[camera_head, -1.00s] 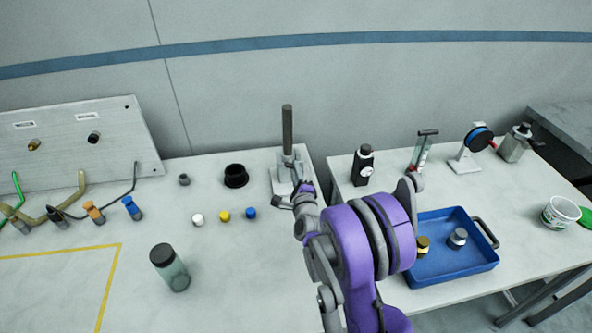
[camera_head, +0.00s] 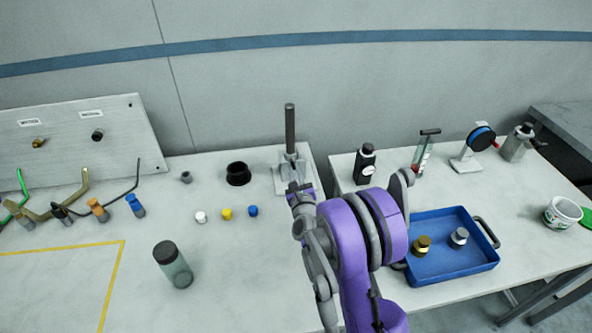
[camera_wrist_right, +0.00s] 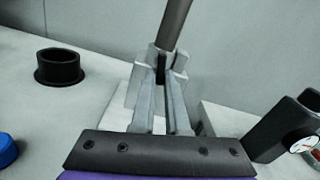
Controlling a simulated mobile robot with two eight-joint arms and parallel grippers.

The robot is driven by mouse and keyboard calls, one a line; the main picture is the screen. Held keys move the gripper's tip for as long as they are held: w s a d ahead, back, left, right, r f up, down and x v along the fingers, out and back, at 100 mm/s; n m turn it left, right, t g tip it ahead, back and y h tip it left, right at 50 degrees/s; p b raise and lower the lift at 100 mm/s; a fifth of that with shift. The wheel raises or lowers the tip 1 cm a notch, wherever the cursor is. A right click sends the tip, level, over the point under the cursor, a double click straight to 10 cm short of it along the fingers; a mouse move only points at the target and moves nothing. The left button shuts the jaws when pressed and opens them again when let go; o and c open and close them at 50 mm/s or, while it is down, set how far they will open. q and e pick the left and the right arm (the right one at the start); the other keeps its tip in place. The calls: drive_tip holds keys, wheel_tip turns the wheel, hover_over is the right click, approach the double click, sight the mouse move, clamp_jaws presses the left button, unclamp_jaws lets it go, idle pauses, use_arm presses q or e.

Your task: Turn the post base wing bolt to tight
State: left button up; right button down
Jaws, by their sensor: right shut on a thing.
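A dark grey upright post (camera_head: 290,130) stands in a light metal base (camera_head: 281,184) near the right end of the left table. The post (camera_wrist_right: 174,22) also rises at the top of the right wrist view. My right gripper (camera_head: 294,182) is at the front of the post base. Its two grey fingers (camera_wrist_right: 160,85) reach to the foot of the post and are shut on the wing bolt there. The fingers hide the bolt, so its turn angle cannot be told. My left gripper is not in view.
A black ring-shaped cup (camera_head: 238,173) stands left of the post, with white, yellow and blue caps (camera_head: 227,214) in front. A black bottle (camera_head: 365,164) and a blue tray (camera_head: 452,278) are on the right table. A dark-lidded jar (camera_head: 172,264) stands front left.

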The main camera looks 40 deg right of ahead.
drive_tip(key=shift+w+r+m, duration=0.1)
drive_tip(key=shift+m, duration=1.2)
drive_tip(key=c, duration=0.9)
unclamp_jaws()
drive_tip(key=shift+a, duration=0.1)
drive_tip(key=b+v, duration=0.1)
drive_tip(key=v, duration=1)
drive_tip(key=shift+w, duration=0.1)
